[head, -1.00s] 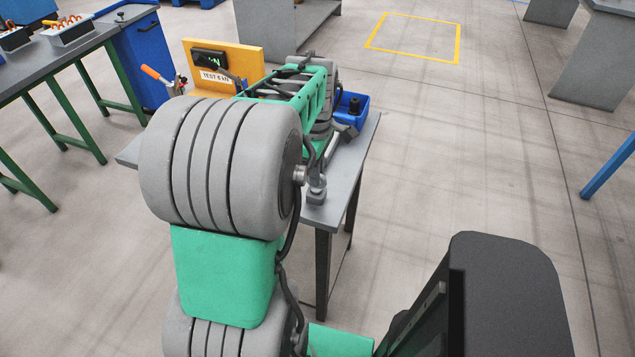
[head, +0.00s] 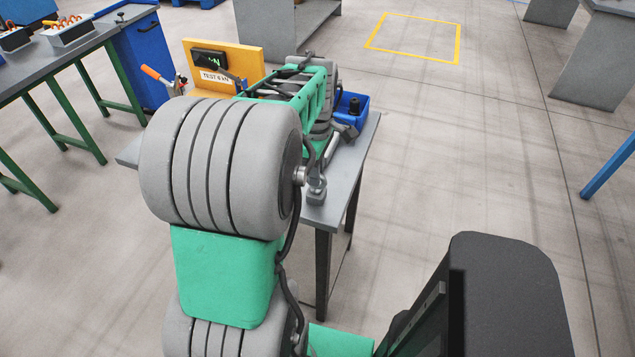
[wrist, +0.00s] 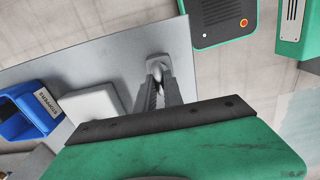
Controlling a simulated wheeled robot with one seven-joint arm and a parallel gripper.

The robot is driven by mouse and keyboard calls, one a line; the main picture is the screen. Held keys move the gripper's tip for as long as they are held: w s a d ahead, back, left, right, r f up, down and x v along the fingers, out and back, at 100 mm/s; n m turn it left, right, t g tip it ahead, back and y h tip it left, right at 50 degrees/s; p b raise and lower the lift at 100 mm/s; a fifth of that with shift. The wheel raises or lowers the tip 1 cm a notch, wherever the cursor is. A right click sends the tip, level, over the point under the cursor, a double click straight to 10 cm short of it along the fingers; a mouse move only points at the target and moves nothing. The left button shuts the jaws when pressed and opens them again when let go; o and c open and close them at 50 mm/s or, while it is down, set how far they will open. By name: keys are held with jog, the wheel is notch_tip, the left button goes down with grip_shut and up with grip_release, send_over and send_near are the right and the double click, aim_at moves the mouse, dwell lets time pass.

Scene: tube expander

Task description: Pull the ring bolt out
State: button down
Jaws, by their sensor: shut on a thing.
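In the wrist view my gripper (wrist: 158,84) is shut on the ring bolt, with its two grey fingers closing together at the tips. The ring bolt is small and mostly hidden between the fingertips, so I cannot tell how far it sits in its holder. Just beyond the tips is a grey rounded metal fixture (wrist: 158,60) near the edge of the grey table (wrist: 110,65). In the head view this fixture (head: 316,194) stands at the table's near right corner. My arm hides most of the table there.
A blue bin (head: 361,119) stands behind my gripper on the table. The wrist view shows a pale block (wrist: 95,104) beside it. A yellow board (head: 247,57) with a display (head: 209,58) and a "TEST 6 kN" label stands at the back. The floor right of the table is open.

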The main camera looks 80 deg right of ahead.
jog(key=shift+r+p, duration=0.55)
jog(key=shift+r, duration=0.15)
dwell(0.5)
notch_tip(320, 180, up, 9)
jog(key=p, duration=0.6)
jog(key=shift+p, duration=0.4)
dwell(0.3)
